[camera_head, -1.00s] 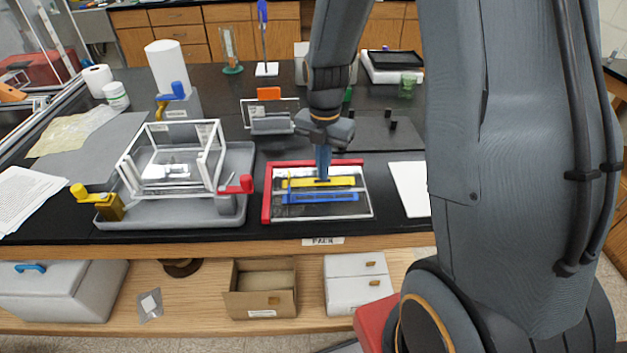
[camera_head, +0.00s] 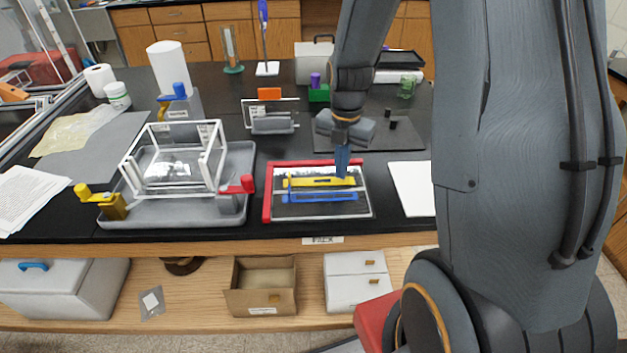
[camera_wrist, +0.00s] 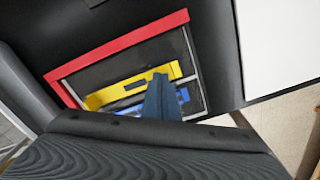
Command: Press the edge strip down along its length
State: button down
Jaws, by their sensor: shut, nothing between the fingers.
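A flat rectangular frame (camera_head: 371,205) lies on the black bench, with red bars along its back and left sides and thin grey bars on the other two. A yellow strip (camera_head: 300,183) lies across its dark inside, and a blue strip (camera_head: 310,198) lies just in front of it. Both also show in the wrist view, the yellow strip (camera_wrist: 130,86) and the blue strip (camera_wrist: 184,96). My gripper (camera_head: 341,176) is shut and empty, pointing down at the right part of the yellow strip. Its fingertips (camera_wrist: 160,80) overlap the yellow strip; I cannot tell whether they touch it.
A grey tray (camera_head: 170,219) with a white open frame (camera_head: 150,163) stands to the left. A red clamp handle (camera_head: 240,186) sticks out close to the red bar. A white sheet (camera_head: 410,190) lies to the right, and a dark mat (camera_head: 385,143) lies behind.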

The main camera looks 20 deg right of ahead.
jog(key=shift+f, duration=0.65)
dwell(1.4)
jog(key=shift+r, duration=0.1)
jog(key=shift+r+p, duration=0.6)
jog(key=shift+p, duration=0.05)
jog(key=shift+f, duration=0.1)
send_near(304, 182)
jog(key=shift+w+f+p, duration=0.1)
jog(key=shift+f+p, duration=0.25)
jog(key=shift+f, duration=2.4)
jog(key=shift+f, duration=0.65)
jog(key=shift+r, duration=0.1)
